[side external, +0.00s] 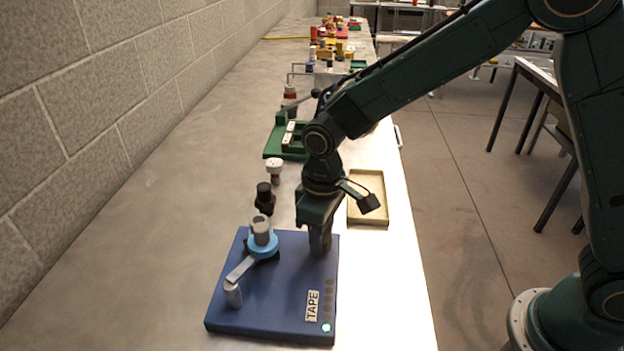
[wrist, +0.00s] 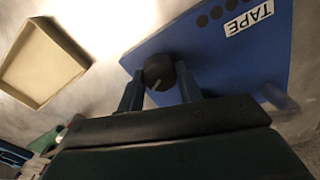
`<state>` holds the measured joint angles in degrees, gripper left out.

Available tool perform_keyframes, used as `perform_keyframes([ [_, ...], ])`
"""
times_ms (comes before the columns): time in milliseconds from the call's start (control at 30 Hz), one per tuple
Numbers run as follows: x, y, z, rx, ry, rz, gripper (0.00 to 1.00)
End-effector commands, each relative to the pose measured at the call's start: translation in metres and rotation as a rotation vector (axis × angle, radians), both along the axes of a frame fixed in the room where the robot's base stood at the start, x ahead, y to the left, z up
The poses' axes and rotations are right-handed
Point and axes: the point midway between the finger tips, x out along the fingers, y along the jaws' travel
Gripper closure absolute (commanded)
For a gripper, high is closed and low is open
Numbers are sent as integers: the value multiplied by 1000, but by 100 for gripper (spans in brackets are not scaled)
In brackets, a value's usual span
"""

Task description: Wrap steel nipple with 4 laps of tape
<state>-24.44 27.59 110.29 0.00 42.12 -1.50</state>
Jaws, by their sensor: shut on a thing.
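A blue tape station (side external: 270,310) labelled TAPE lies on the bench; its label side also shows in the wrist view (wrist: 258,60). A short grey cylinder, seemingly the steel nipple (side external: 261,225), stands upright in a light-blue ring (side external: 263,246) on it. A grey arm (side external: 240,269) runs from the ring to a small upright grey post (side external: 233,295). My gripper (side external: 320,246) is at the station's far right corner. In the wrist view its fingers are shut on a dark round knob (wrist: 159,72) with a pale pointer line. One indicator (side external: 326,327) glows green; the others are dark.
A dark fitting (side external: 265,198) and a white-topped fitting (side external: 274,168) stand behind the station. A shallow beige tray (side external: 368,218) lies near the bench's right edge, empty in the wrist view (wrist: 40,62). A green vise (side external: 287,140) stands farther back. The wall-side bench is clear.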

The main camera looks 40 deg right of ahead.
Motion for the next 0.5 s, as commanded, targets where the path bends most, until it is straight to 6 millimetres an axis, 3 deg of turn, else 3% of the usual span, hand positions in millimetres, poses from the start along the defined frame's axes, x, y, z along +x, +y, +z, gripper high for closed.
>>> perform_keyframes([
  [500,0,0,0,0,0,-371,88],
])
